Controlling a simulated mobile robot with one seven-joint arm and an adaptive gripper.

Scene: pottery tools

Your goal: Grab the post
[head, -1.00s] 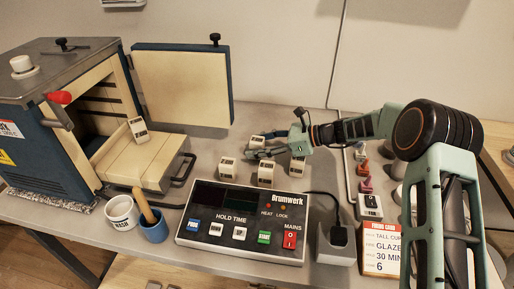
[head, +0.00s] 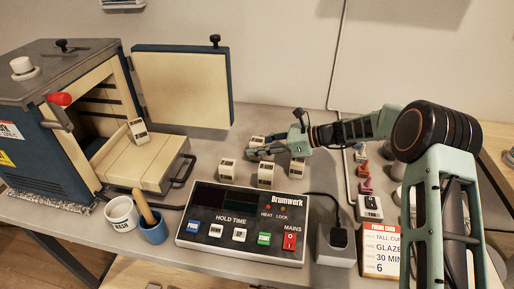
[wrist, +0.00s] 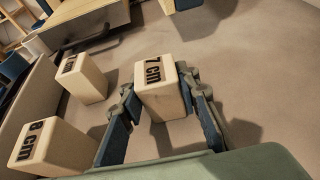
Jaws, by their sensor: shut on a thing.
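Several cream posts with dark printed labels stand on the grey table. My gripper (head: 255,150) is shut on the post marked 7 cm (wrist: 160,98), which stands upright between the two fingers in the wrist view. The held post (head: 257,141) also shows in the head view, partly hidden by my gripper. In the wrist view a post marked 8 cm (wrist: 50,148) is at the lower left, and another post (wrist: 84,78) is at the left, its label hard to read. One more post (head: 138,130) is on the kiln's front ledge.
The open kiln (head: 70,110) and its door (head: 183,88) are at the left. The control box (head: 240,220) is in front of the posts. A white cup (head: 121,214) and a blue cup (head: 153,232) stand at the front left. Bare table lies beyond the held post.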

